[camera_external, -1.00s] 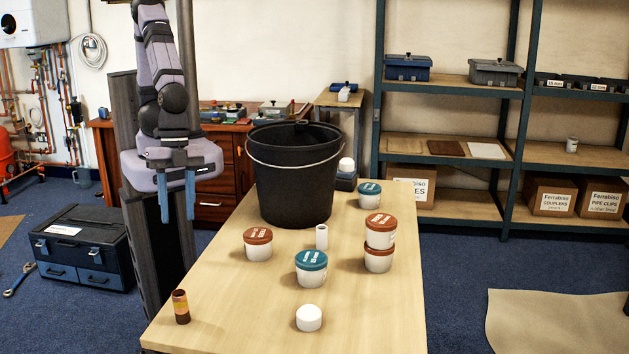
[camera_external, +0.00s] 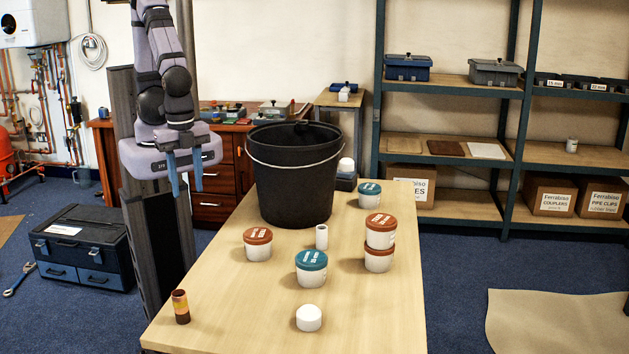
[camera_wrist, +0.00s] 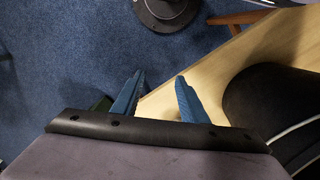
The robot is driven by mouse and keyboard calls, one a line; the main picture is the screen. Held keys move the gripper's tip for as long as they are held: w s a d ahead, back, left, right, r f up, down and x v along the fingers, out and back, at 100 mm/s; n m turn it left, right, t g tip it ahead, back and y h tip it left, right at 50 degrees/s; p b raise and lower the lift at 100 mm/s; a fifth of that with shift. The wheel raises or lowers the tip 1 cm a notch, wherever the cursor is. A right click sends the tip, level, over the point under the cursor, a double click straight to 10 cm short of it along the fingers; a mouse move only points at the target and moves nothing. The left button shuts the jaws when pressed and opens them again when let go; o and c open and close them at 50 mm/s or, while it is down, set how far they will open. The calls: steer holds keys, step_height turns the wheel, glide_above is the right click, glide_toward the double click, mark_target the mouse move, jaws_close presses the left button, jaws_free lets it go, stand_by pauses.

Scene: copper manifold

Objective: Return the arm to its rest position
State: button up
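My gripper (camera_external: 185,174) hangs near the left edge of the table, left of the black bucket, with its two blue fingers pointing down. The fingers are apart with nothing between them. In the wrist view the gripper (camera_wrist: 156,98) also shows its blue fingers spread, over the carpet and the table edge. My arm is folded above it at the upper left of the external view.
On the wooden table (camera_external: 230,290) stand the black bucket (camera_external: 295,185), several lidded tubs, including a front teal-lidded one (camera_external: 311,270), a white tube (camera_external: 321,238), a white cap (camera_external: 309,318) and a brown-yellow cylinder (camera_external: 180,307). A toolbox (camera_external: 85,250) is on the floor. Shelves stand behind.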

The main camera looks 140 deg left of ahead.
steer(key=shift+r+p, duration=0.85)
steer(key=shift+r, duration=0.7)
